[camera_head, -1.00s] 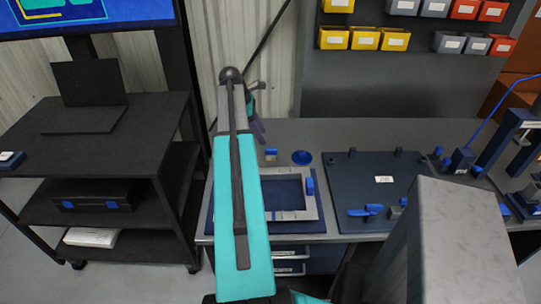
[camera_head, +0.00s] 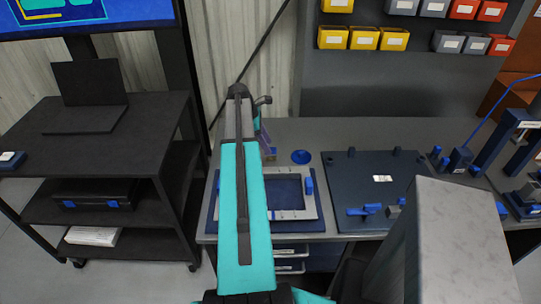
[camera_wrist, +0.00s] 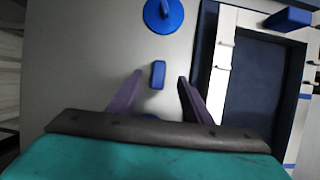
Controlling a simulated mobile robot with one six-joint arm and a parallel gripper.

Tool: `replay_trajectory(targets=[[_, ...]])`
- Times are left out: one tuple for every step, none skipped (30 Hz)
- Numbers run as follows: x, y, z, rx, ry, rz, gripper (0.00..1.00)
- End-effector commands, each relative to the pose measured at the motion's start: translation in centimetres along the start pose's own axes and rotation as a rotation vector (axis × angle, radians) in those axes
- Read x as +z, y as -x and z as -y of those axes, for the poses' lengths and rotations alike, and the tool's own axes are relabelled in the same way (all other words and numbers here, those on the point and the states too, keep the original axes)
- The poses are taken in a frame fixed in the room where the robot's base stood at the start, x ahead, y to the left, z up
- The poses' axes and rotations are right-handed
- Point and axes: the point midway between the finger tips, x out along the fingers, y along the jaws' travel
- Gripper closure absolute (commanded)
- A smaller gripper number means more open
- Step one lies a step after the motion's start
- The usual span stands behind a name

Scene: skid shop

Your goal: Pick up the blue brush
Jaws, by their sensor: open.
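The blue brush appears to be the small blue block (camera_wrist: 158,74) lying on the grey bench top in the wrist view; its bristles cannot be made out. My gripper (camera_wrist: 157,92) is open, with a purple finger on either side of the near end of the block as seen from the wrist. Nothing is held. In the head view my gripper (camera_head: 266,142) is low over the back left of the bench, and the brush is mostly hidden by the fingers. Whether the fingers are level with the brush or above it cannot be told.
A round blue disc (camera_head: 301,157) lies just beyond the brush. A pale frame (camera_head: 314,206) on a blue base is close on the right in the wrist view. A dark plate (camera_head: 350,175) with blue clamps lies further right. A black cart (camera_head: 150,112) stands left.

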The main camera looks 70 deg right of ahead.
Motion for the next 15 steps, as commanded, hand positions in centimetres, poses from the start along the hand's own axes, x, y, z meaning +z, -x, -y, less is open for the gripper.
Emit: replay_trajectory(targets=[[0.0,0.0,0.0,0.0,0.0,0.0,0.55],[0.0,-0.1,0.0,0.0,0.0,0.0,0.55],[0.0,-0.2,0.0,-0.001,0.0,0.0,0.55],[0.0,-0.3,0.0,-0.001,0.001,0.0,0.55],[0.0,-0.4,0.0,-0.001,0.001,0.0,0.55],[0.0,-0.6,0.0,-0.001,0.001,0.0,0.55],[0.0,-0.7,0.0,-0.002,0.001,0.0,0.55],[0.0,-0.9,-0.1,-0.002,0.001,0.0,0.55],[0.0,-1.2,-0.1,-0.002,0.001,0.0,0.55],[0.0,-1.5,-0.1,-0.002,0.001,0.0,0.55],[0.0,-1.8,-0.1,-0.002,0.001,0.0,0.55],[0.0,-2.1,-0.1,-0.002,0.001,0.0,0.55],[0.0,-2.4,-0.2,-0.002,0.001,0.0,0.55],[0.1,-2.6,-0.2,-0.002,0.001,0.0,0.55],[0.0,-3.0,-0.2,-0.002,0.001,0.0,0.55]])
